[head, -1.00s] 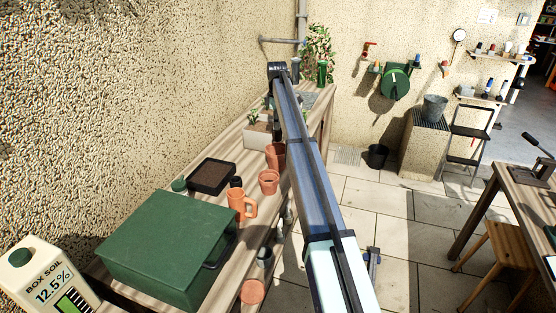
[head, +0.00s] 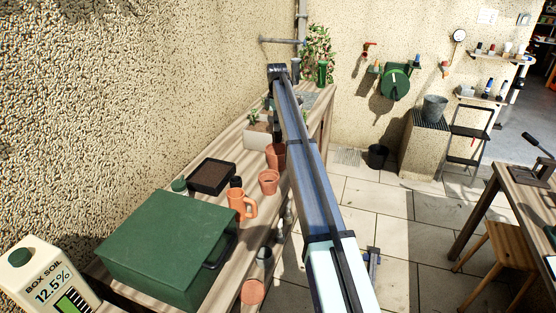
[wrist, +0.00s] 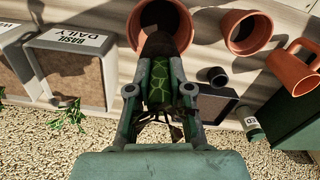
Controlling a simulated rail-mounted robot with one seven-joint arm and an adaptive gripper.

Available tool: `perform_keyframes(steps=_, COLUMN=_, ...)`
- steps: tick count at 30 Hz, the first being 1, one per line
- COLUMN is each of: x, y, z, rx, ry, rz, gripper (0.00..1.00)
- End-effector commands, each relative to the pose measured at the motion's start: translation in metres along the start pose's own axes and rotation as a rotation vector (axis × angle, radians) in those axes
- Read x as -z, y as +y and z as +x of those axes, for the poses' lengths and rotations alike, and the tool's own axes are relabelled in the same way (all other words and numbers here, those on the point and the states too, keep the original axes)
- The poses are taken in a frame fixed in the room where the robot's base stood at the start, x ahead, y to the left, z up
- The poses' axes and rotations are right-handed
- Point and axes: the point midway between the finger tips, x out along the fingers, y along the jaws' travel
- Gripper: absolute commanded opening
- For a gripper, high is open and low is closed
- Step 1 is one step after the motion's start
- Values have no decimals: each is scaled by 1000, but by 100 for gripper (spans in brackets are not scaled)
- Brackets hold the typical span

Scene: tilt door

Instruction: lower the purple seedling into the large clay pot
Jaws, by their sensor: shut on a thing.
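The large clay pot (head: 276,151) stands on the bench beside my arm in the head view. In the wrist view its open rim (wrist: 132,32) is at the top centre, with a dark inside. My gripper (wrist: 160,88) is shut on the seedling (wrist: 158,47), whose dark root plug points toward the pot and overlaps its near rim in the picture. A green patterned band shows between the fingers, and dark thin leaves show behind them. I cannot tell whether the plug is inside the pot or above it. In the head view my arm mostly hides the gripper.
A smaller clay pot (head: 268,182), an orange mug (head: 242,203), a black soil tray (head: 212,177) and a green box (head: 165,245) stand nearby on the bench. A rough wall runs behind the bench.

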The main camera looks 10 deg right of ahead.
Motion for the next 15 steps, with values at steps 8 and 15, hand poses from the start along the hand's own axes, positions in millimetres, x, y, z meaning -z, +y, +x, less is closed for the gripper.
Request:
perform_keyframes(steps=8, x=0, y=0, z=13, rx=0, ry=0, rz=0, gripper=0)
perform_keyframes(steps=15, x=0, y=0, z=24, rx=-1, ry=0, rz=0, gripper=0)
